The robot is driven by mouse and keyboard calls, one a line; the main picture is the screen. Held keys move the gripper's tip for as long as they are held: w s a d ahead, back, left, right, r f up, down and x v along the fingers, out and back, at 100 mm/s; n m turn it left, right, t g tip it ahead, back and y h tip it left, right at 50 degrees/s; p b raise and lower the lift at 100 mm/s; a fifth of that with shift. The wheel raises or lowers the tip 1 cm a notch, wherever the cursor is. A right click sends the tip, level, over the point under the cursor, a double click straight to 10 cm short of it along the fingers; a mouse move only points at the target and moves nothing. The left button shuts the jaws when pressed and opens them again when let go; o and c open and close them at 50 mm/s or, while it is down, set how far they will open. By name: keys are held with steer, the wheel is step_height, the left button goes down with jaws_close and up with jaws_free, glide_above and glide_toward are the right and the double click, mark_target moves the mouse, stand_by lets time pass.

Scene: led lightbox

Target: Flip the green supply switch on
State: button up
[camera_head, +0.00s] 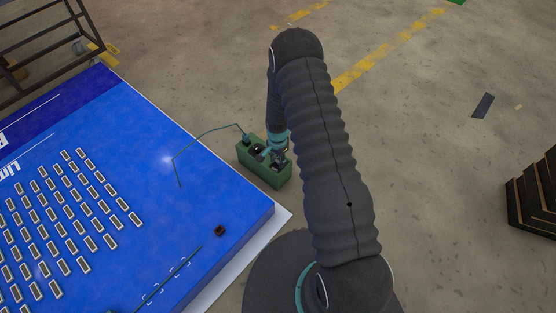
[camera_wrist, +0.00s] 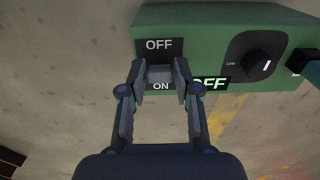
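The green supply box (camera_head: 262,172) stands on the floor beside the blue panel in the head view, partly covered by my arm. In the wrist view the green box (camera_wrist: 225,15) fills the top. Its grey switch (camera_wrist: 160,76) lies between an OFF label (camera_wrist: 159,45) and an ON label (camera_wrist: 160,87). A small display (camera_wrist: 209,84) on the box reads OFF in green. My gripper (camera_wrist: 161,70) has its two fingers apart, one on each side of the switch. Whether they touch it is unclear. In the head view my fingers are hard to make out at the box.
A dark knob (camera_wrist: 262,60) marked Low sits right of the switch, with another dark fitting at the far right. A cable (camera_head: 205,132) runs from the box onto the blue panel (camera_head: 180,200). Dark stacked boards (camera_head: 535,195) stand at right. Floor right of my arm is mostly clear.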

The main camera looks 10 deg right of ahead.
jaws_close()
steer(key=shift+w+d+g+y, duration=0.15)
steer(key=shift+g+y, duration=0.15)
steer(key=shift+y, duration=0.1)
steer(key=shift+w+d+b, duration=0.1)
steer(key=shift+b, duration=0.35)
steer(key=b, duration=0.1)
steer(key=g+y+b, duration=0.1)
steer(key=y+b, duration=0.1)
steer(key=shift+w+d+f+g, duration=0.25)
steer(key=shift+w+d+g, duration=0.05)
steer(key=shift+d, duration=0.05)
steer(key=y+b, duration=0.1)
steer(key=g+y+b, duration=0.1)
steer(key=d+g+y+b, duration=0.1)
steer(key=b, duration=0.1)
steer(key=shift+w, duration=0.3)
steer(key=shift+w+g+y+b, duration=0.1)
steer(key=shift+g+y+b, duration=0.3)
steer(key=shift+y+b, duration=0.2)
steer(key=shift+d+r, duration=0.1)
